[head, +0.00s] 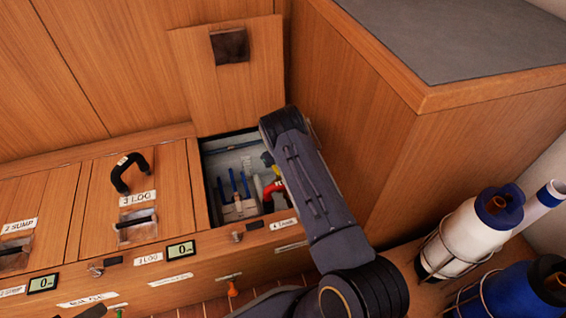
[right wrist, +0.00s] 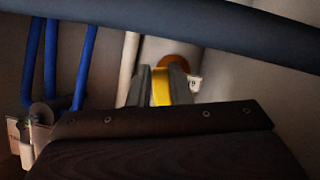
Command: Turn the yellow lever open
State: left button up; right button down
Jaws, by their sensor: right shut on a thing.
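The yellow lever (right wrist: 160,92) stands between the two fingers of my right gripper (right wrist: 161,80) in the right wrist view, and the gripper is shut on it. An orange-brown round part shows just behind the lever. In the head view my right arm reaches down into the open compartment (head: 208,160). A small bit of yellow (head: 275,170) shows beside the arm there, but the arm hides most of the lever and the gripper. I cannot tell the lever's full angle. My left gripper is not clearly seen.
A closed hatch (head: 120,190) with a black hose loop lies left.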

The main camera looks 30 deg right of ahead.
jog(key=shift+d, duration=0.15)
dwell(0.3)
jog(key=c, duration=1.3)
grip_release()
